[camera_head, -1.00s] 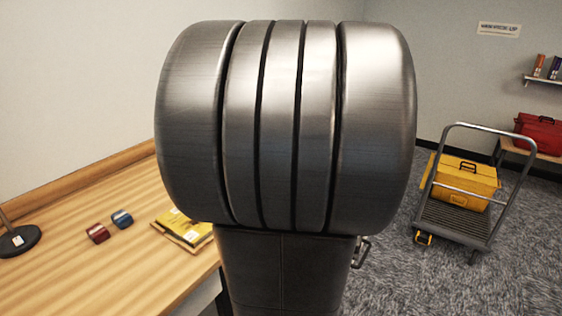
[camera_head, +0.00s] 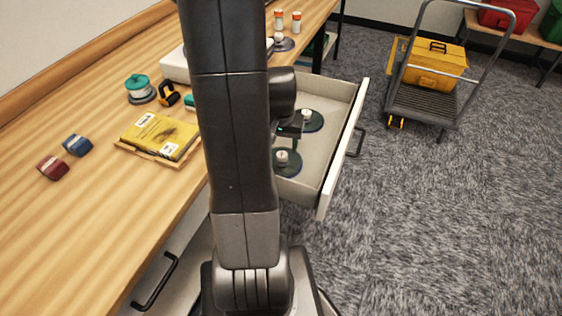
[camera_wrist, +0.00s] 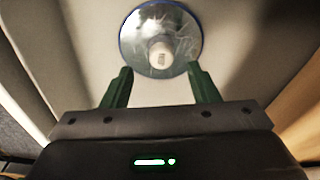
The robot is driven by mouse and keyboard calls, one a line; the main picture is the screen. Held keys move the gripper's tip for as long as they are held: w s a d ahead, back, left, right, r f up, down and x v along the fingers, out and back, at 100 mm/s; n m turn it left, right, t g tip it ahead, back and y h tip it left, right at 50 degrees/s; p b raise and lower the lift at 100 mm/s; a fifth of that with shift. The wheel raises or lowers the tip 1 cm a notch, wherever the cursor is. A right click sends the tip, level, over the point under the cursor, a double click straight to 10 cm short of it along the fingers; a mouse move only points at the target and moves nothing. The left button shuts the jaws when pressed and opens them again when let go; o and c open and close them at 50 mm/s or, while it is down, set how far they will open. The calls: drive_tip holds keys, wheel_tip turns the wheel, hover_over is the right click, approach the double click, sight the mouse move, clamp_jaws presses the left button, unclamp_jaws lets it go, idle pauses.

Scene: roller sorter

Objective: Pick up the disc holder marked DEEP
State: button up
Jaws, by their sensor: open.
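Two disc holders lie in the open drawer (camera_head: 338,150): a farther one (camera_head: 307,116) and a nearer one (camera_head: 286,160). Each is a round dark-rimmed disc with a pale knob. In the wrist view one disc holder (camera_wrist: 185,42) shows a blue rim, a shiny face and a white knob with a small label. I cannot read the label, so I cannot tell which is DEEP. My gripper (camera_wrist: 159,69) is open and empty, its green fingers spread just short of that disc, apart from the knob. In the head view my arm hides most of the gripper and part of the drawer.
On the wooden table are a yellow book (camera_head: 160,136) on a tray, a red block (camera_head: 53,168), a blue block (camera_head: 77,145) and a teal-topped spool (camera_head: 138,88). The drawer front (camera_head: 343,145) stands out over the carpet. A cart (camera_head: 425,100) with a yellow toolbox stands right.

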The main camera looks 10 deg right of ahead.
sight(282, 154)
drive_tip(key=shift+w+d+f, duration=0.1)
drive_tip(key=shift+w+f, duration=0.15)
drive_tip(key=shift+f, duration=1.25)
drive_tip(key=shift+w+f, duration=0.2)
drive_tip(key=shift+f, duration=1.3)
drive_tip(key=c, duration=1)
